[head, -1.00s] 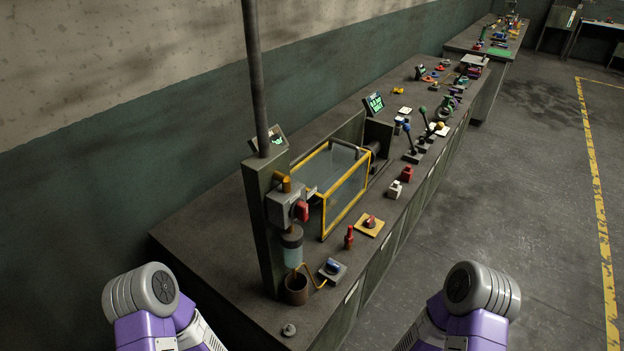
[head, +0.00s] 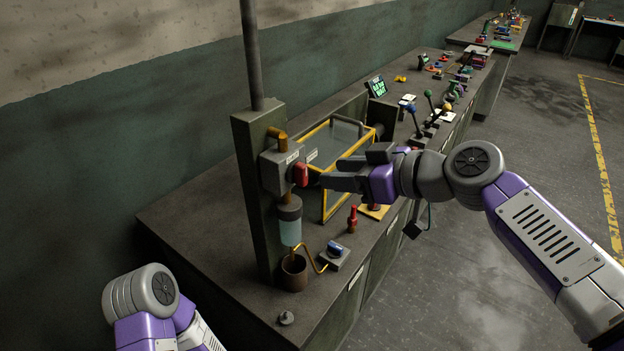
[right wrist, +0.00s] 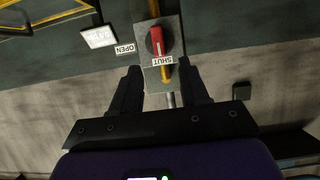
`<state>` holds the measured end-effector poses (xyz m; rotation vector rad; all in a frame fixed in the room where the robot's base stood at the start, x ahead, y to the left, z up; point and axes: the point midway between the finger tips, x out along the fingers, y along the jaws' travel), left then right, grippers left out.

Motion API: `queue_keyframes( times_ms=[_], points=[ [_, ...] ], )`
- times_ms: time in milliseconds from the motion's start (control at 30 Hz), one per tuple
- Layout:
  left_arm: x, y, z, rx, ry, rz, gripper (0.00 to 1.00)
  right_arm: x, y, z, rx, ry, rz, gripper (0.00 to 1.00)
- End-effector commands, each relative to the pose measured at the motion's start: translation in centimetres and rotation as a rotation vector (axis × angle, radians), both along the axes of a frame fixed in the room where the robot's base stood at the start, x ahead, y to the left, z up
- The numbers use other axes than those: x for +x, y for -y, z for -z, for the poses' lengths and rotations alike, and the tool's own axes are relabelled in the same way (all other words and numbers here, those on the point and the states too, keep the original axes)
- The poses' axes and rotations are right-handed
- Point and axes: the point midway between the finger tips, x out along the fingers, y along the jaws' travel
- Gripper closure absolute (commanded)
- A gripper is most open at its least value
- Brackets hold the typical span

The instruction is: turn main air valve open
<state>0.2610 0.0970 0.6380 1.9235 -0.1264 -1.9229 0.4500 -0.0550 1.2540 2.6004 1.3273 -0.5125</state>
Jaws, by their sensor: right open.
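The main air valve is a red handle (head: 301,174) on a grey box (head: 276,172) fixed to the post at the bench's near end. In the right wrist view the red handle (right wrist: 156,40) points towards the SHUT label (right wrist: 163,61). The OPEN label (right wrist: 125,48) is off to its left. My right gripper (head: 333,172) is open and empty, its fingers just right of the handle and apart from it. In the right wrist view its fingers (right wrist: 159,68) stand either side of the box's lower part. My left gripper is out of view.
A yellow-framed clear guard (head: 335,212) stands behind my right gripper. Levers (head: 430,115) stand farther along the bench. The floor at right is open.

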Motion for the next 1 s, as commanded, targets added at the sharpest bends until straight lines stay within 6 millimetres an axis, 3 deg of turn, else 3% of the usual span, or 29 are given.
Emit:
queue_keyframes(
  times_ms=[400, 800, 1000],
  points=[
    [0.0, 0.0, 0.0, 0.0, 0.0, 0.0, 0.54, 3.3, -4.6, 2.4, -0.001, -0.002, -0.002, 0.55],
    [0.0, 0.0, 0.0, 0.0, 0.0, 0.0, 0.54, 3.9, -5.3, 2.7, -0.001, -0.002, 0.001, 0.55],
    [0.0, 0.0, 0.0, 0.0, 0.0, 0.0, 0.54, 3.9, -5.2, 2.8, -0.001, -0.002, 0.001, 0.84]
  ],
)
